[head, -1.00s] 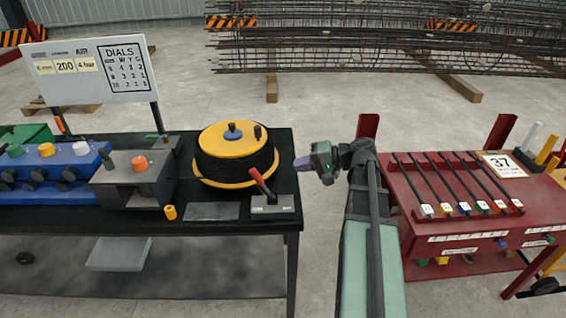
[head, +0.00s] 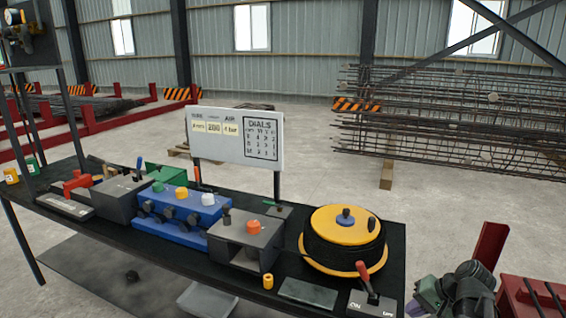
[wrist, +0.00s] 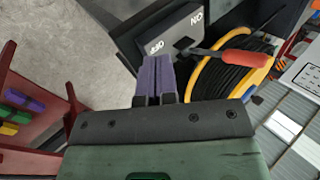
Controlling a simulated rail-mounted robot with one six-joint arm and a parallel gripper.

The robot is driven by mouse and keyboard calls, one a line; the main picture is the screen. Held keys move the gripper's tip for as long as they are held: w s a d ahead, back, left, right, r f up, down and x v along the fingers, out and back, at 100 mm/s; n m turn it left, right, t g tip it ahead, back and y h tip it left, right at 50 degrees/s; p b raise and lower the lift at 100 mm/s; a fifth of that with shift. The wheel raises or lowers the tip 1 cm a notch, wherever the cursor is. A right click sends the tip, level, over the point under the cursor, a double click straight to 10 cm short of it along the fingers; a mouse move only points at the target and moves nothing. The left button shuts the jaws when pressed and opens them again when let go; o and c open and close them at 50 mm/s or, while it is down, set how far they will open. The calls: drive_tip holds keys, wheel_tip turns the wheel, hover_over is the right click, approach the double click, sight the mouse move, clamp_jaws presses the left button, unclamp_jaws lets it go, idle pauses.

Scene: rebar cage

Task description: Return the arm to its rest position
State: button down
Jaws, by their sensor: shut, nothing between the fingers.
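My gripper (head: 412,306) is at the lower right of the head view, just right of the black bench's right end. Its purple fingers (wrist: 155,78) show in the wrist view, pressed together with nothing between them. Past the fingertips, the wrist view shows a grey switch box (wrist: 172,33) marked ON and OFF, with a red-handled lever (wrist: 250,57). The fingers overlap the box in that view; I cannot tell the gap. The lever (head: 363,271) also shows in the head view, at the bench's front right. Most of my arm is out of the head view.
A yellow and black reel (head: 343,240) stands behind the lever. Left of it are a grey box with an orange knob (head: 253,228), a blue valve block (head: 180,215) and a dials board (head: 236,137). A red rack (head: 530,300) is close on the right.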

drive_tip(key=s+a+f+n+g+h, duration=0.1)
drive_tip(key=s+a+n+g+h, duration=0.1)
drive_tip(key=a, duration=0.7)
drive_tip(key=s+a+f+n+g+h, duration=0.1)
drive_tip(key=a+n+h, duration=0.3)
drive_tip(key=a, duration=0.6)
drive_tip(key=shift+s+f+g, duration=0.4)
drive_tip(key=shift+s+f, duration=0.15)
drive_tip(key=shift+s, duration=0.05)
